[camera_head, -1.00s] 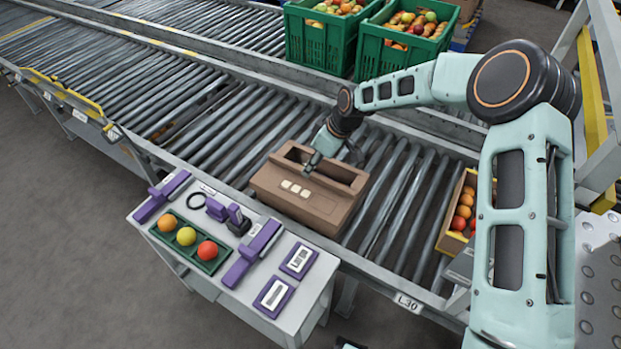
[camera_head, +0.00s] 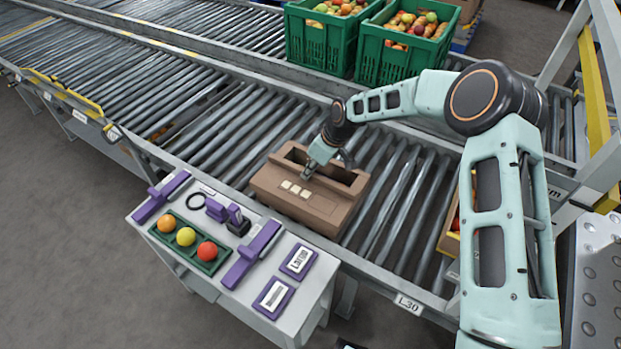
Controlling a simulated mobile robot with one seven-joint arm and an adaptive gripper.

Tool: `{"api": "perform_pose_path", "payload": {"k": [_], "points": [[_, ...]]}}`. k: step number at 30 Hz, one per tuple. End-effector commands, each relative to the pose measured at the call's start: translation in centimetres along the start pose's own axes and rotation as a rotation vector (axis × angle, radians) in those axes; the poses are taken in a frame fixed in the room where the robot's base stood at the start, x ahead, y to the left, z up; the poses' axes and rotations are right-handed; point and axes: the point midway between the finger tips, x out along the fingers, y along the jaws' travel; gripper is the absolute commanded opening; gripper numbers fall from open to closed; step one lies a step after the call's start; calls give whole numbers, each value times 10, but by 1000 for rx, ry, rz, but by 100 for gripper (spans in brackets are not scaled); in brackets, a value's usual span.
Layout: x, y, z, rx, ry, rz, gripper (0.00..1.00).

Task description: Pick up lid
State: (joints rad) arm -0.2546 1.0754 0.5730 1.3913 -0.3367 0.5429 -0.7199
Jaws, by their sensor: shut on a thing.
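A brown carton (camera_head: 318,205) sits on the roller conveyor just behind the small white table. Its near top panel, which I take to be the lid (camera_head: 325,201), carries several pale square labels. Behind that panel the carton's top shows dark openings. My gripper (camera_head: 308,174) points down at the middle of the carton's top, just behind the labels, and is shut on what looks like the lid's edge. The fingertips are small, and the exact grip is hard to see.
A tomato box (camera_head: 449,243) is partly hidden by my arm. Rollers left of the carton are clear.

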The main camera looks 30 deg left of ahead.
Motion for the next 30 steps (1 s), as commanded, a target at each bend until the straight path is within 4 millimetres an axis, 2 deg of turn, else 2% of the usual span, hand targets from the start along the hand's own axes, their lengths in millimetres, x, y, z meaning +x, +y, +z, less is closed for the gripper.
{"api": "perform_pose_path", "payload": {"k": [11, 18, 26, 30], "points": [[-5, 0, -2, 0, 1, 1, 0], [-33, 1, -14, -2, 2, 3, 0], [-68, -34, -30, -5, 1, 2, 0], [-89, -58, -40, -5, 0, 1, 0]]}}
